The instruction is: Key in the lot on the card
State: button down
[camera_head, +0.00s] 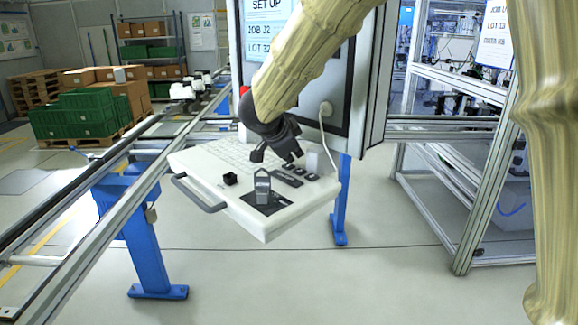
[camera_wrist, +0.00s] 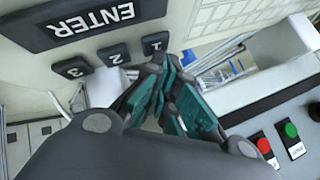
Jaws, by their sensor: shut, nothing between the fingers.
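A setup card (camera_head: 268,25) hangs on the panel behind the console; it reads SET UP, a job line and a lot line that looks like LOT 32, partly covered by my arm. The white console (camera_head: 225,175) carries a dark ENTER key (camera_wrist: 100,20) and small dark keys marked 1 (camera_wrist: 155,43), 2 (camera_wrist: 114,54) and 3 (camera_wrist: 72,67). My gripper (camera_head: 289,158) is shut and empty above the console's key area. In the wrist view its teal-padded fingertips (camera_wrist: 165,66) appear close to key 1; I cannot tell whether they touch it.
A red button (camera_wrist: 263,146) and a green button (camera_wrist: 291,131) show at right in the wrist view. A metal frame (camera_head: 480,190) stands to the right.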

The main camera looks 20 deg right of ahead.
aim_at(291, 166)
jog(key=shift+f, duration=0.45)
dwell(0.6)
jog(key=shift+r, duration=0.15)
jog(key=shift+r+p, duration=0.75)
jog(key=shift+p, duration=0.4)
notch_tip(291, 166, up, 5)
jog(key=p, duration=0.5)
jog(key=shift+r+p, duration=0.1)
jog(key=shift+p, duration=0.25)
jog(key=shift+a, duration=0.1)
